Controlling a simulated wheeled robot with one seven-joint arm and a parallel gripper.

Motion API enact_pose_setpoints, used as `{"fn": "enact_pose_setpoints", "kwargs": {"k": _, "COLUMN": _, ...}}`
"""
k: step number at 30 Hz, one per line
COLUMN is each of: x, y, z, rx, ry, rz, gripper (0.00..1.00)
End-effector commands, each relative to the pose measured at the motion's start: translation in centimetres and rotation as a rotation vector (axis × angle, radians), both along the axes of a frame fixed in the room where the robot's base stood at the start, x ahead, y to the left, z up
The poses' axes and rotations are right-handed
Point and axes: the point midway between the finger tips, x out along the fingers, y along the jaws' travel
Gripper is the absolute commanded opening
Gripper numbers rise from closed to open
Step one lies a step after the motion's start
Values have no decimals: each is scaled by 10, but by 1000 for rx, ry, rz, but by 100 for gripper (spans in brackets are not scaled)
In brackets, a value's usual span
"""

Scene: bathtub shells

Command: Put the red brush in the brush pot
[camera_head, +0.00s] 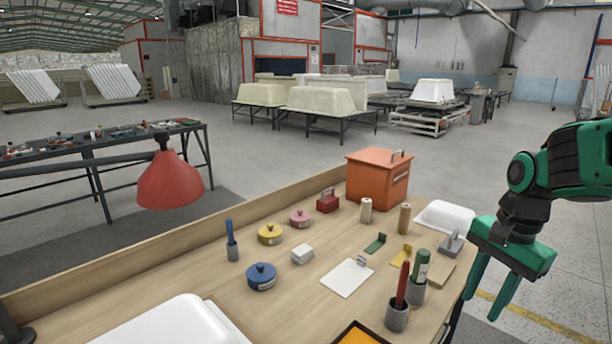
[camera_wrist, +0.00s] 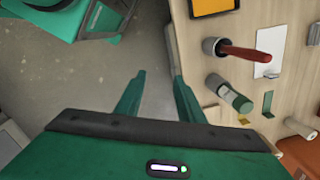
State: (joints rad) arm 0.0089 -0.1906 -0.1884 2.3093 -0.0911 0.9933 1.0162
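The red brush (camera_head: 403,284) stands handle up in a grey pot (camera_head: 396,316) near the front edge of the workbench. In the wrist view the red brush (camera_wrist: 250,52) sticks out of that pot (camera_wrist: 209,46). A second grey pot (camera_head: 415,293) beside it holds a green cylinder (camera_head: 422,264). A blue brush (camera_head: 230,231) stands in a smaller grey pot (camera_head: 233,252) at the left. I cannot tell which is the brush pot. My gripper (camera_head: 480,307) is open and empty, off the bench's right edge; its fingers point down (camera_wrist: 158,78).
The bench (camera_head: 300,285) also carries a blue pot (camera_head: 261,277), yellow and pink pots, a white card (camera_head: 347,278), an orange toolbox (camera_head: 378,178) and white shells. A red lamp (camera_head: 168,182) hangs over the left side. Floor lies open under my gripper.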

Motion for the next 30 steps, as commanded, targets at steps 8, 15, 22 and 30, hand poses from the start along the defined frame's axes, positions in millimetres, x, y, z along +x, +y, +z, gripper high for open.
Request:
{"fn": "enact_pose_setpoints", "kwargs": {"k": 8, "x": -86, "y": -47, "z": -4, "rx": -49, "ry": -9, "rz": 286, "gripper": 35}}
{"fn": "enact_pose_setpoints", "kwargs": {"k": 15, "x": -146, "y": -65, "z": -13, "rx": -68, "ry": 1, "rz": 493, "gripper": 35}}
{"fn": "enact_pose_setpoints", "kwargs": {"k": 22, "x": -166, "y": -69, "z": -18, "rx": -73, "ry": 6, "rz": 576, "gripper": 35}}
{"fn": "enact_pose_setpoints", "kwargs": {"k": 30, "x": -166, "y": -69, "z": -18, "rx": -73, "ry": 6, "rz": 579, "gripper": 35}}
